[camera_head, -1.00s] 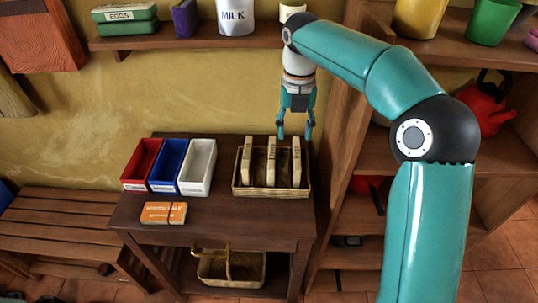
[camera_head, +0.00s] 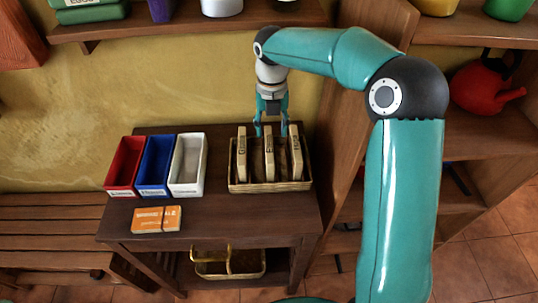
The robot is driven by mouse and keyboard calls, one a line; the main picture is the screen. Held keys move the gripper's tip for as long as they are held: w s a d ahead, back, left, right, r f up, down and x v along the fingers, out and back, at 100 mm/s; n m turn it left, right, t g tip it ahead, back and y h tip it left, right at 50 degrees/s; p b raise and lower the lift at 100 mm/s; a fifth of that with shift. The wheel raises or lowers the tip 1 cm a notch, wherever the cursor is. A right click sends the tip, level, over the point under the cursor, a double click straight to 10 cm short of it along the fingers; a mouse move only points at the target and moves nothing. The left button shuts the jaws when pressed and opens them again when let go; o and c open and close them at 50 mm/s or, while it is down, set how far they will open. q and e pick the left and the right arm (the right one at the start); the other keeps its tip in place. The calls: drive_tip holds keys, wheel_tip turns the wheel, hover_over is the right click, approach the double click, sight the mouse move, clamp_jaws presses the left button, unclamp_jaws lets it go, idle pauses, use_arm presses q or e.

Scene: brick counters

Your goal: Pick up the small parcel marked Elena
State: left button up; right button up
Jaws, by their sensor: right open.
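Three small tan parcels stand upright side by side in a wicker basket (camera_head: 270,187) on the dark wooden table. They are the left parcel (camera_head: 242,158), the middle parcel (camera_head: 269,158) and the right parcel (camera_head: 296,158). Each has dark writing on its narrow edge, too small to read surely, so I cannot tell which says Elena. My right gripper (camera_head: 271,131) is open and points down, its fingertips on either side of the middle parcel's top in the picture. I see no contact. My left gripper is not in view.
Red (camera_head: 125,165), blue (camera_head: 157,165) and white (camera_head: 188,165) bins stand left of the basket. An orange packet (camera_head: 156,219) lies in front of them. Wooden shelving (camera_head: 455,130) rises close on the right. A wall shelf (camera_head: 180,27) hangs above the table.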

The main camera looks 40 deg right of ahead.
sight(269, 143)
wheel_tip(269, 143, down, 3)
drive_tip(key=shift+r, duration=0.2)
drive_tip(key=shift+s+a+f, duration=0.1)
drive_tip(key=shift+a+f, duration=0.15)
drive_tip(key=shift+f, duration=1.1)
drive_tip(key=shift+a+f, duration=0.2)
drive_tip(key=shift+f, duration=1.1)
drive_tip(key=shift+c, duration=0.3)
clamp_jaws()
